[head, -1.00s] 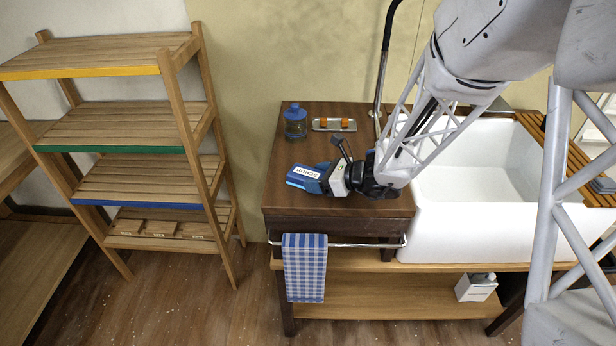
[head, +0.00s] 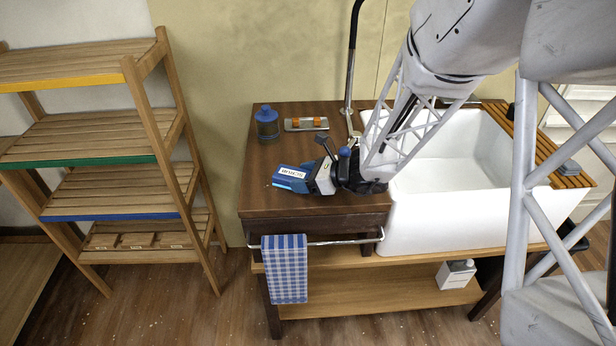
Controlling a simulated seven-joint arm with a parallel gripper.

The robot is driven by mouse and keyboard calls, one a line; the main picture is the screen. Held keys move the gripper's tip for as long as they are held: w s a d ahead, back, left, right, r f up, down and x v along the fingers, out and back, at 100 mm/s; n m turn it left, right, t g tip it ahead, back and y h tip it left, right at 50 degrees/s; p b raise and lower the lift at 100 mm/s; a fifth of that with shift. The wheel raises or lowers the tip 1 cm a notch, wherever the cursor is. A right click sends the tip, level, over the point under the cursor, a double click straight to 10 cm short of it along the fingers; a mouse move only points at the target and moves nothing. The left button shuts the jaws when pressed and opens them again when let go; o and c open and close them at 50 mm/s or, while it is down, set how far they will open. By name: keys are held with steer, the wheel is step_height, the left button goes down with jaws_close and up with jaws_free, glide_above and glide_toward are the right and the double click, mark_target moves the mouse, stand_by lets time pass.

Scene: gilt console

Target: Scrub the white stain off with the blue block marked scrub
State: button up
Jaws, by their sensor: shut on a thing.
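The blue block (head: 283,184) with a white label lies at the left part of the dark wooden counter (head: 262,205). My gripper (head: 312,178) is shut on the block from the right, and holds it at or just above the counter top; I cannot tell whether it touches. The label's lettering is too small to read surely. I make out no white stain on the counter; the block, gripper and arm cover part of the top.
A blue bottle (head: 267,124) and a metal tray (head: 293,126) with orange items stand at the counter's back. A tap (head: 349,90) and white sink (head: 440,215) are at the right. A checked towel (head: 284,270) hangs in front. A wooden shelf (head: 110,205) stands left.

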mark_target(273, 187)
steer(key=shift+a, duration=0.65)
steer(key=shift+a+f, duration=0.1)
steer(key=shift+a, duration=2.95)
steer(key=shift+a+f, duration=0.1)
steer(key=shift+a, duration=0.25)
steer(key=shift+a+r, duration=0.2)
steer(key=shift+a, duration=0.55)
step_height(273, 187, up, 8)
steer(key=shift+w+d+r, duration=0.1)
steer(key=shift+w+r, duration=0.05)
steer(key=shift+r, duration=0.15)
steer(key=shift+m+t, duration=0.3)
